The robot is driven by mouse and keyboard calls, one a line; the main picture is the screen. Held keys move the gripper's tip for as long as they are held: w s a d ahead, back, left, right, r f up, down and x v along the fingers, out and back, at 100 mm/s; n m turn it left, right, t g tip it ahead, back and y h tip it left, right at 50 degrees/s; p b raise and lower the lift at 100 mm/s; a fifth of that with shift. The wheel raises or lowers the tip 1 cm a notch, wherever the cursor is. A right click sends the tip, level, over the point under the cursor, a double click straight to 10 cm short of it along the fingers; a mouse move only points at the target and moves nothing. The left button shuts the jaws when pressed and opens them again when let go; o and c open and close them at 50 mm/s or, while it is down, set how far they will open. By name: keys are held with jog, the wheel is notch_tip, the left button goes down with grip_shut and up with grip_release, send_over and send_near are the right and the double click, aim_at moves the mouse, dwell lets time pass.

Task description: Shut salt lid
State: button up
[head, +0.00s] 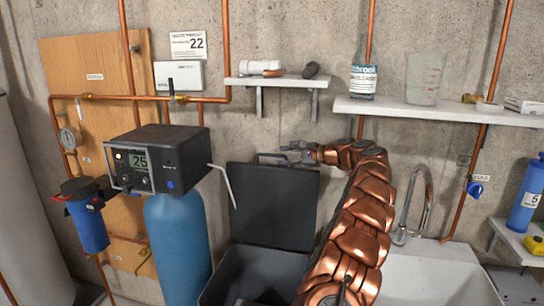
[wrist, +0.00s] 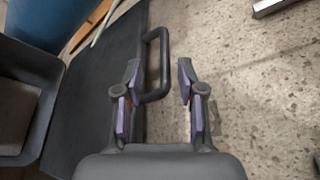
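The salt lid (head: 275,205) is a dark flat panel standing open and nearly upright, close to the concrete wall. Its black bar handle (head: 266,157) is at its upper edge. The salt bin (head: 245,275) below is dark and open at the top. My gripper (head: 286,150) is beside the handle at the lid's upper edge. In the wrist view, my gripper (wrist: 158,85) is open, and the handle (wrist: 163,65) shows between and just beyond its fingers. I cannot tell whether a finger touches it. The lid (wrist: 100,90) fills the left there.
A blue tank (head: 178,240) with a control head (head: 160,158) stands left of the bin, and a thin bent tube sticks out toward the lid. A shelf (head: 278,82) is above the lid. A white sink (head: 435,275) with a faucet (head: 412,205) is at right.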

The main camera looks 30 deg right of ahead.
aim_at(277, 156)
jog(key=shift+w+d+p+x, duration=0.15)
jog(key=shift+p+x, duration=0.25)
jog(key=shift+x, duration=0.8)
jog(key=shift+d+p+x, duration=0.3)
jog(key=shift+p+x, duration=0.1)
jog(key=shift+x, duration=0.75)
jog(key=shift+w+d+p+x, duration=0.15)
jog(key=shift+p+x, duration=0.25)
jog(key=shift+x, duration=0.8)
jog(key=shift+s+f, duration=0.1)
grip_shut()
jog(key=shift+d, duration=0.1)
